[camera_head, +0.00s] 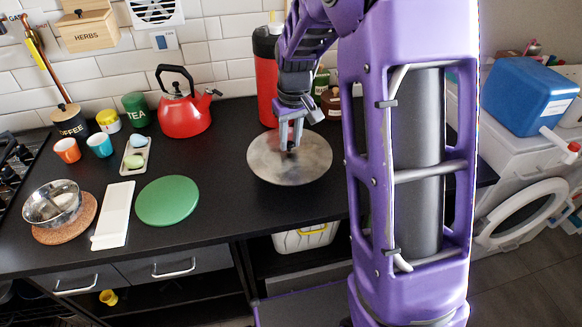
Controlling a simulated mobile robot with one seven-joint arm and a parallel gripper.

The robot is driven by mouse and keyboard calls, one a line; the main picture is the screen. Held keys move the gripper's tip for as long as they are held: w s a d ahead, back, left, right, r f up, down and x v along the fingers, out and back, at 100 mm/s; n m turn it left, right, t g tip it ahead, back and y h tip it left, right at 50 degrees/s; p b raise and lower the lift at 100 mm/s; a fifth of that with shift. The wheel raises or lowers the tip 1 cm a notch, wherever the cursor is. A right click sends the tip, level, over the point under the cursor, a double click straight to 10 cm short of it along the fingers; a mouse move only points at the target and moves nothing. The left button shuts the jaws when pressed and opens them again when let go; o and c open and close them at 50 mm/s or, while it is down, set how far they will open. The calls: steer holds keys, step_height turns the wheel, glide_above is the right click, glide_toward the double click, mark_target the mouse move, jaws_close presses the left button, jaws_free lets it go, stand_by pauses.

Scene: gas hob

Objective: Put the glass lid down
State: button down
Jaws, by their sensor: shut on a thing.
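The glass lid (311,163) is a round, greyish, see-through disc with a dark knob at its centre. It is roughly level over the dark worktop, right of the green round mat. My gripper (291,146) points down from above and is shut on the lid's knob. The fingertips partly hide the knob. I cannot tell whether the lid's rim touches the worktop or hangs a little above it.
A green round mat (168,201) and a white board (114,215) lie to the left, with a metal bowl (52,203) beyond. A red kettle (184,115) and red canister (266,75) stand behind. Worktop between mat and lid is clear.

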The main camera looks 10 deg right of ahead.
mark_target(291, 152)
step_height(291, 152, down, 6)
steer(key=shift+f+b, duration=0.25)
steer(key=shift+b, duration=0.2)
steer(key=shift+f, duration=0.1)
steer(key=c, duration=0.7)
jaws_free()
steer(key=r, duration=0.4)
steer(key=s+r+p, duration=0.1)
steer(key=r, duration=0.3)
steer(key=r+p, duration=0.1)
steer(key=r, duration=0.3)
steer(key=shift+s+d+r, duration=0.1)
steer(key=shift+s+d, duration=0.05)
steer(key=shift+s, duration=0.1)
steer(key=shift+d, duration=0.1)
